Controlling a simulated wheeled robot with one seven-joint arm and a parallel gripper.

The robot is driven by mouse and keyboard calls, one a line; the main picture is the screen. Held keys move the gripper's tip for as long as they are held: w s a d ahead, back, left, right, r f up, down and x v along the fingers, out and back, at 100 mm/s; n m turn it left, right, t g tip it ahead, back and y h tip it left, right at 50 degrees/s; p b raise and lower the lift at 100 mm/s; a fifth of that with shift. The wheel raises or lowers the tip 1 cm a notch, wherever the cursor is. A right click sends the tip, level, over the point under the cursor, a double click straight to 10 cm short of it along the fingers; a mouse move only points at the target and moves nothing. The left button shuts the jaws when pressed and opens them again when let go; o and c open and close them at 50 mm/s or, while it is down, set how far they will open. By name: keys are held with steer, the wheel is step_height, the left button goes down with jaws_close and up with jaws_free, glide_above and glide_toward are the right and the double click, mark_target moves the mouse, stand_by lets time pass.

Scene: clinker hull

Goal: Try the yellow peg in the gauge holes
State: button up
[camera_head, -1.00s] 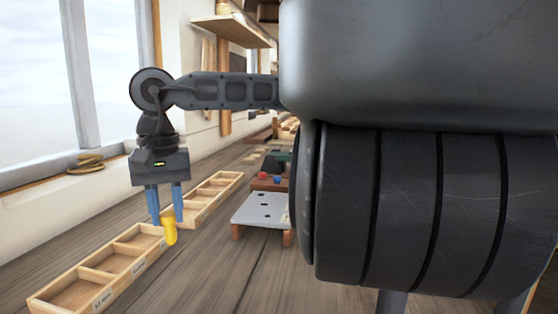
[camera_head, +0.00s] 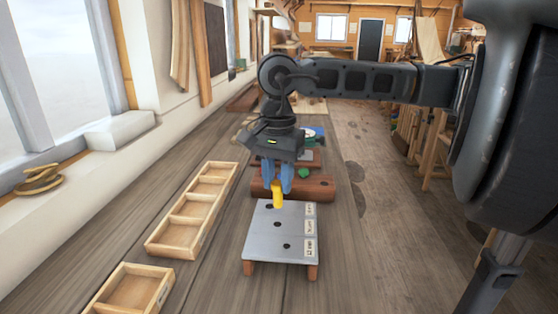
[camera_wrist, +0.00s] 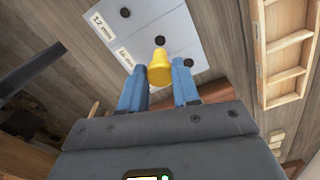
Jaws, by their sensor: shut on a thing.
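The yellow peg (camera_head: 278,194) is held between the blue fingers of my gripper (camera_head: 277,182). It points down over the far part of the gauge plate in the head view; I cannot tell whether its tip touches the plate. The gauge plate (camera_head: 264,239) is a grey sheet on wooden feet with dark holes and white labels along its right side.
A wooden compartment tray (camera_head: 172,247) lies left of the plate, with another tray (camera_head: 133,290) nearer. A brown wooden block (camera_head: 318,188) and a small green thing (camera_head: 304,173) stand just behind the plate. Bare bench lies right of the plate.

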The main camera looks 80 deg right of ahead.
mark_target(277, 205)
steer(key=shift+f, duration=2)
steer(key=shift+f+b, duration=0.65)
steer(key=shift+b, duration=0.9)
steer(key=shift+r, duration=0.15)
steer(key=shift+w+r, duration=0.1)
steer(key=shift+r, duration=1.45)
steer(key=shift+f, duration=0.15)
steer(key=shift+f+b, duration=0.95)
steer(key=shift+b, duration=0.5)
steer(key=shift+a+f+b, duration=0.1)
steer(key=shift+f+b, duration=0.55)
steer(key=shift+b, duration=0.55)
steer(key=shift+r, duration=0.2)
